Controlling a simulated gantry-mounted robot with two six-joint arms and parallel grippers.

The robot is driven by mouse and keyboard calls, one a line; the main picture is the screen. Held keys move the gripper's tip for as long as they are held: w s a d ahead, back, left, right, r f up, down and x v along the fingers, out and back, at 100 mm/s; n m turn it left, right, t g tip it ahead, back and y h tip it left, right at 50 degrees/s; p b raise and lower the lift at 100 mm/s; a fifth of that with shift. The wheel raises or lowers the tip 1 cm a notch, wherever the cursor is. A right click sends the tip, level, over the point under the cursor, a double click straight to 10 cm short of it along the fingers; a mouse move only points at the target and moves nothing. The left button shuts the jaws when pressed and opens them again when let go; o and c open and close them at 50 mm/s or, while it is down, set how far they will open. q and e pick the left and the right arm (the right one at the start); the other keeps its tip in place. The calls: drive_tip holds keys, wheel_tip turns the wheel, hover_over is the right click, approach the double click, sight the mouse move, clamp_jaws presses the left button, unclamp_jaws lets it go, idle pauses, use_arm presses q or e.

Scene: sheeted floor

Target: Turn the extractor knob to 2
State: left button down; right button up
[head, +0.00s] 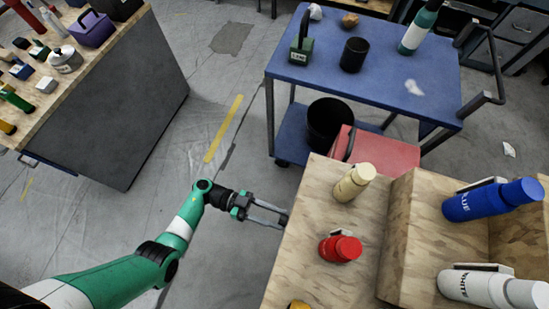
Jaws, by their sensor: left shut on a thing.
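My left gripper (284,217) reaches in from the left, and its fingertips meet the left side of the wooden bench (290,262). It is shut on a small dark piece at that side, which looks to be the extractor knob. The fingers and the bench edge hide most of it, so its setting and any numbers cannot be read. My right gripper is not in view.
A blue cart (325,84) stands behind, a workbench (118,110) at the left. Floor between is clear.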

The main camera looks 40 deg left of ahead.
use_arm(q)
drive_tip(key=shift+m+b, duration=1.55)
drive_tip(key=shift+m, duration=5.95)
drive_tip(key=shift+c, duration=2.3)
unclamp_jaws()
drive_tip(key=shift+a, duration=0.15)
